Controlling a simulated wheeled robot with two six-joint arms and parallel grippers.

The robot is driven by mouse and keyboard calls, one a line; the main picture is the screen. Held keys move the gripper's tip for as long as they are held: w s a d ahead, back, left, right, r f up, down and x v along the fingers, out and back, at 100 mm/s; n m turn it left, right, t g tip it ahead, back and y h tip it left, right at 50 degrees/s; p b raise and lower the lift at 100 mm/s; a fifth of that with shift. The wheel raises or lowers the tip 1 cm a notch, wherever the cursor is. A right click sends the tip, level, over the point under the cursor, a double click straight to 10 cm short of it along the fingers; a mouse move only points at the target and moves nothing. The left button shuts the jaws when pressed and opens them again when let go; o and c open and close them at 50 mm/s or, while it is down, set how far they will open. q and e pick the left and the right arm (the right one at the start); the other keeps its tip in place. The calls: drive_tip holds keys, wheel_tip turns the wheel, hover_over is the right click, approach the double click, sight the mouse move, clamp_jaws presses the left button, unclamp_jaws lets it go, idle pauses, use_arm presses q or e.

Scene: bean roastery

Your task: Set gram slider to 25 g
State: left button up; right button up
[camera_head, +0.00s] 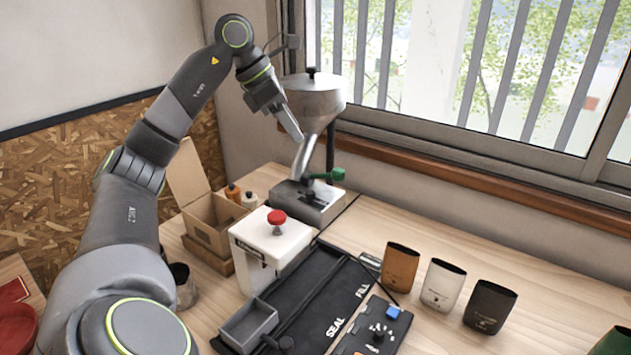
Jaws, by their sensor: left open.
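A small dark panel (372,327) with white marks, small knobs and a blue piece (393,312) lies at the bottom centre of the table. It may carry the gram slider, but its marks are too small to read, so the setting cannot be told. A metal dosing hopper (314,100) with a green handle (334,174) stands at the back by the window. My left gripper (291,126) is open and raised in front of the hopper, far above and behind the panel. Whether it touches the hopper cannot be told. My right gripper is not in view.
A black mat (312,292) marked SEAL and FILL holds a grey tray (249,325). A white box with a red knob (277,217) stands behind it, near an open cardboard box (211,222). Brown (399,267), white (441,285) and black (488,306) bags stand at right.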

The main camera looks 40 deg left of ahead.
use_arm(q)
drive_tip(key=s+a+r+g+y, duration=0.1)
drive_tip(key=s+a, duration=0.1)
drive_tip(key=p, duration=0.4)
approach(309, 192)
drive_tip(key=x, duration=0.7)
drive_tip(key=shift+w+d+f, duration=0.1)
drive_tip(key=shift+f, duration=0.15)
drive_tip(key=shift+w+d+f, duration=0.1)
drive_tip(key=shift+w+f, duration=0.05)
drive_tip(key=shift+f, duration=0.3)
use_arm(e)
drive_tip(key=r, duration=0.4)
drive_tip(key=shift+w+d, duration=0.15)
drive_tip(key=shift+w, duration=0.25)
use_arm(q)
clamp_jaws()
